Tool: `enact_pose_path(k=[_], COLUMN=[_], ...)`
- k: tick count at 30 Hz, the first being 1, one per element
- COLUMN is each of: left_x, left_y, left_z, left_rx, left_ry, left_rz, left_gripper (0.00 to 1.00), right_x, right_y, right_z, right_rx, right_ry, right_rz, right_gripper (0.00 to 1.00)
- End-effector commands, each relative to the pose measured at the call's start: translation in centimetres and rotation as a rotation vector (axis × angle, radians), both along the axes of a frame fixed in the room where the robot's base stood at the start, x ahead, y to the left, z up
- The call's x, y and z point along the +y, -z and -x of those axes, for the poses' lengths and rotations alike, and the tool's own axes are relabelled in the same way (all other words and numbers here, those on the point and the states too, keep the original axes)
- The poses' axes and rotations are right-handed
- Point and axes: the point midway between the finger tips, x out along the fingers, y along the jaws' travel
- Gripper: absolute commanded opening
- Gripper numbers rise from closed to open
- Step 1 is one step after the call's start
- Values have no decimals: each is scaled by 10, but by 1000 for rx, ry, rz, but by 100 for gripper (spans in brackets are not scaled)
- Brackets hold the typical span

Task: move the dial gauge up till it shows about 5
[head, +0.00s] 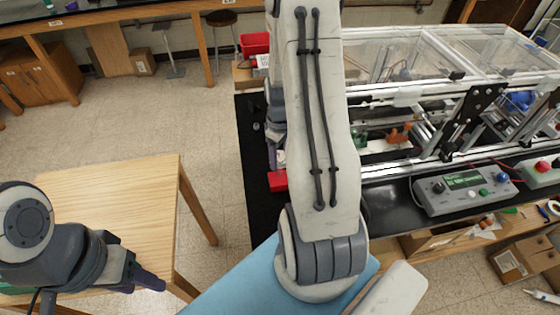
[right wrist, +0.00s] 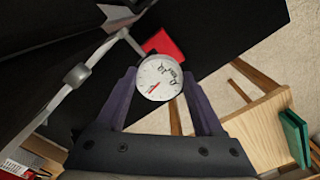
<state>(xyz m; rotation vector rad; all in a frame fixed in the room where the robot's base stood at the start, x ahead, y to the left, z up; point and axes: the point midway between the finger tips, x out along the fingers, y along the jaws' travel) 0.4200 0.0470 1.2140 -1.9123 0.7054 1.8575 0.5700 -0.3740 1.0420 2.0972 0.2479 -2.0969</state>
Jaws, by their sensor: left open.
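The dial gauge (right wrist: 158,77) has a round white face with a red needle, which points toward the lower left; its numbers are too small to read. It sits between the two purple fingers of my right gripper (right wrist: 160,82), close to both fingertips; whether they touch it I cannot tell. A grey rod with a clamp (right wrist: 77,75) runs beside it on the left. In the head view my right arm hides the gauge and most of my right gripper. My left gripper (head: 144,279) is open and empty at the lower left, by the wooden table.
A red block (head: 278,181) lies near the left edge of the black bench top (head: 254,200). A clear-lidded frame (head: 395,95) and a grey control box (head: 465,190) stand to the right. A wooden table (head: 110,200) stands left, with open floor between.

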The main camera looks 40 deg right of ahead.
Motion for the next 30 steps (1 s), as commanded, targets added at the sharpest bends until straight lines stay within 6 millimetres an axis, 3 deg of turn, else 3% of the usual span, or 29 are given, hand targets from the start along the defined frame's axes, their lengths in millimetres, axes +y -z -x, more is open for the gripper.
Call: enact_pose_path(k=[1,3,14,30], left_x=[0,0,0,0], left_y=[0,0,3,20], left_z=[0,0,0,0], left_rx=[0,0,0,0], left_ry=[0,0,2,-1], left_rz=[0,0,0,0], left_gripper=[50,50,50,50], right_x=[0,0,0,-1], right_y=[0,0,-7,-97], right_z=[0,0,-1,-1], right_rx=[-1,-1,-2,-4], right_ry=[0,0,0,0], right_rz=[1,1,1,2], right_gripper=[77,100,100,100])
